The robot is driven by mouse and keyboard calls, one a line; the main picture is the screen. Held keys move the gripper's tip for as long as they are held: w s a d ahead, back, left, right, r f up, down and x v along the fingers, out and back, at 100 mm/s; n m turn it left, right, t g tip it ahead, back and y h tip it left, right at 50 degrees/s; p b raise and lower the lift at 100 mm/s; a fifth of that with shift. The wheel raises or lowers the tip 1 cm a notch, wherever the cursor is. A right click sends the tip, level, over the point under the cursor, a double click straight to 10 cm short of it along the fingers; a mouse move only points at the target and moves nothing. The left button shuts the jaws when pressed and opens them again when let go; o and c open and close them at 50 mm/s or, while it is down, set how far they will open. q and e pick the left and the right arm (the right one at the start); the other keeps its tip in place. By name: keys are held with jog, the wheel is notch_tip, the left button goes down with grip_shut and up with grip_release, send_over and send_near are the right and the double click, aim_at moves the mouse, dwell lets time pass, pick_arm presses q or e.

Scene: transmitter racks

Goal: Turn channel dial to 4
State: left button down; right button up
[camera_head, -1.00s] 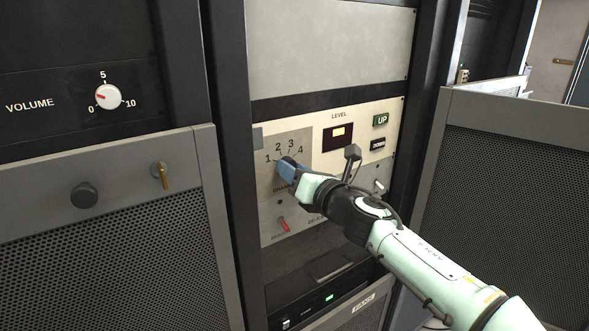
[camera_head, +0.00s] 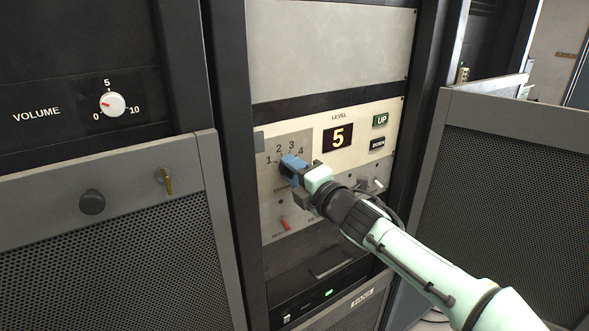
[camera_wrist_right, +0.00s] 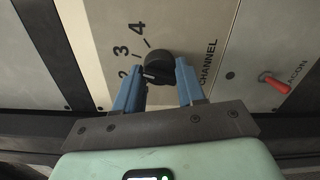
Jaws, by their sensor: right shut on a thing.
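The black channel dial (camera_wrist_right: 158,66) sits on a beige panel (camera_wrist_right: 100,20), with the numbers 2, 3 and 4 beside it in the right wrist view. My right gripper (camera_wrist_right: 158,74) is shut on the dial, one blue finger on each side. In the head view my right gripper (camera_head: 289,166) covers most of the dial, and the numbers 1 to 4 show around it. I cannot tell for sure which number the dial points to. My left gripper is not in view.
The level display (camera_head: 338,137) reads 5, beside the green UP button (camera_head: 380,120) and black DOWN button (camera_head: 377,144). A red switch (camera_head: 283,224) is below the dial. A volume knob (camera_head: 112,104) is at left. Perforated doors (camera_head: 100,250) stand at both sides.

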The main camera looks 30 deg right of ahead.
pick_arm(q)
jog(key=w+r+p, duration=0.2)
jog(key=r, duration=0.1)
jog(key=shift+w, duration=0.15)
pick_arm(e)
jog(key=m, duration=0.8)
jog(key=shift+r, duration=0.15)
jog(key=o, duration=1)
jog(key=shift+o, duration=0.2)
